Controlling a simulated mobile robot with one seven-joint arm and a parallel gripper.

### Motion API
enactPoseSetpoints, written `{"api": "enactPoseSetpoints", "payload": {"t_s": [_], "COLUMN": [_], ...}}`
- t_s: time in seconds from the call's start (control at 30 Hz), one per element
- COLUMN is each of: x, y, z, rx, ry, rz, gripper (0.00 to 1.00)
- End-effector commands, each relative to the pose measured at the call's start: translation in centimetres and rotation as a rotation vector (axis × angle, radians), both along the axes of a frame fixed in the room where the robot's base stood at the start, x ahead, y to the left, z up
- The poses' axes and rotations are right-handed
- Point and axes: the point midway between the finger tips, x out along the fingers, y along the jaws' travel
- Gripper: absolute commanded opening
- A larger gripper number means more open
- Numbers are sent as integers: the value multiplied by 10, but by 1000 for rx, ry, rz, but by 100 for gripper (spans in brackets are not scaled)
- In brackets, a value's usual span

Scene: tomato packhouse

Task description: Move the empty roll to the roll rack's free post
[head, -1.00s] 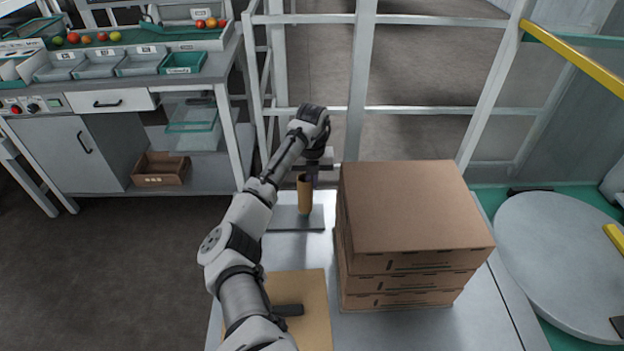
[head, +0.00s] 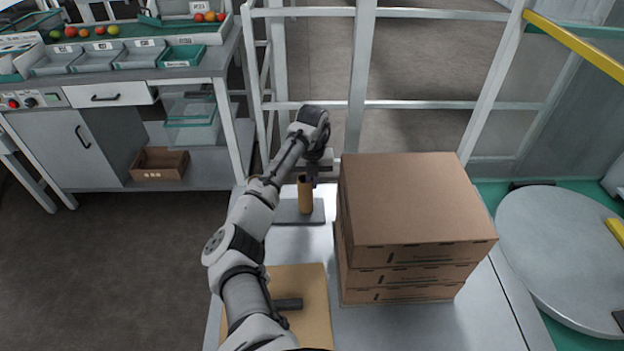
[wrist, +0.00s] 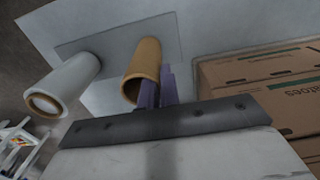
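The empty roll (head: 305,196) is a bare brown cardboard tube, upright on the roll rack's flat grey base plate (head: 284,216). In the wrist view the empty roll (wrist: 141,72) shows its open end; whether a post is inside is hidden. A fuller white roll (wrist: 66,84) stands on the same plate (wrist: 105,42), apart from it; my arm hides it in the head view. My gripper (head: 313,180) is at the empty roll's top right. In the wrist view its purple fingers (wrist: 157,90) are close together at the tube's rim; whether they pinch its wall is unclear.
Stacked cardboard boxes (head: 415,205) stand close to the right of the rack. A brown board (head: 308,318) with a dark block (head: 288,304) lies in front. A metal frame (head: 358,70) rises behind the table. A round grey disc (head: 560,255) is at far right.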

Motion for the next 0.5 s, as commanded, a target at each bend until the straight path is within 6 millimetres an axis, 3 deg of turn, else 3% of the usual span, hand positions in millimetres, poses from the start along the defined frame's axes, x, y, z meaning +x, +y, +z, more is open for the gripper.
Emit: {"api": "enactPoseSetpoints", "payload": {"t_s": [0.13, 0.33, 0.5], "x": [0, 0, 0], "y": [0, 0, 0], "z": [0, 0, 0], "rx": [0, 0, 0], "ry": [0, 0, 0], "rz": [0, 0, 0], "gripper": [0, 27, 29]}}
